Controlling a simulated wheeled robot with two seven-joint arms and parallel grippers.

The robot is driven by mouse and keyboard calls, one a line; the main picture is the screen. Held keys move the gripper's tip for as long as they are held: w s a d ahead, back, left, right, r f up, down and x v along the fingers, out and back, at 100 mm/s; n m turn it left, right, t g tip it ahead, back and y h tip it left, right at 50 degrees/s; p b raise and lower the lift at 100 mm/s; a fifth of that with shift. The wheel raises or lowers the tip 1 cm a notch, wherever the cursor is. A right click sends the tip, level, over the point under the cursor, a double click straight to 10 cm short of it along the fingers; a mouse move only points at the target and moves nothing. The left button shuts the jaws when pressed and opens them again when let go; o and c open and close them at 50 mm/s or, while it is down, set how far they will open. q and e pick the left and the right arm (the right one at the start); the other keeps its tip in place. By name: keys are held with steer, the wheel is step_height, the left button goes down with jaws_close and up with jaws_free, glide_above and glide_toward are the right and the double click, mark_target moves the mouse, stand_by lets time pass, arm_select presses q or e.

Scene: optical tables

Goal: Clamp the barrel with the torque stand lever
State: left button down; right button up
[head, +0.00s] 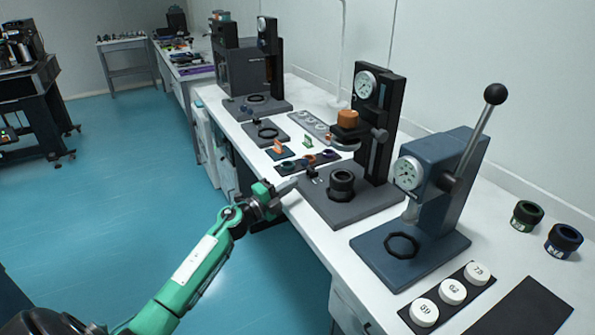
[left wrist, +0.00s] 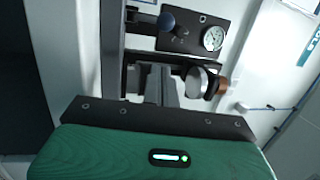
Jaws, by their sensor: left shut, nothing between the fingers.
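A dark ring-shaped barrel (head: 341,184) stands upright on the flat base of the black dial stand (head: 374,125). An orange knob (head: 347,118) and a dark head sit above the barrel, apart from it. A grey lever or knob (head: 379,134) shows on the column's side. In the left wrist view the stand's dial (left wrist: 213,38) and the orange knob (left wrist: 222,86) show beyond the fingers. My left gripper (head: 296,184) is shut and empty, at the table's front edge, left of the barrel and apart from it. My right gripper is not in view.
A blue press (head: 441,190) with a long black-balled lever (head: 478,130) stands to the right. White numbered discs (head: 452,292) and two dark rings (head: 526,216) lie nearer. Trays of small parts (head: 305,163) lie left of the black stand. Another dark stand (head: 268,65) stands farther back.

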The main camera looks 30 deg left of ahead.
mark_target(307, 166)
arm_select(q)
steer(key=w, duration=0.4)
steer(key=shift+w+r, duration=0.35)
steer(key=shift+r, duration=0.05)
steer(key=shift+w+a, duration=0.35)
steer(key=shift+w, duration=0.25)
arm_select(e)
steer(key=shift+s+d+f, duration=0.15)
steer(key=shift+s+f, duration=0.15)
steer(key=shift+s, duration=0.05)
arm_select(q)
steer(key=shift+r, duration=0.1)
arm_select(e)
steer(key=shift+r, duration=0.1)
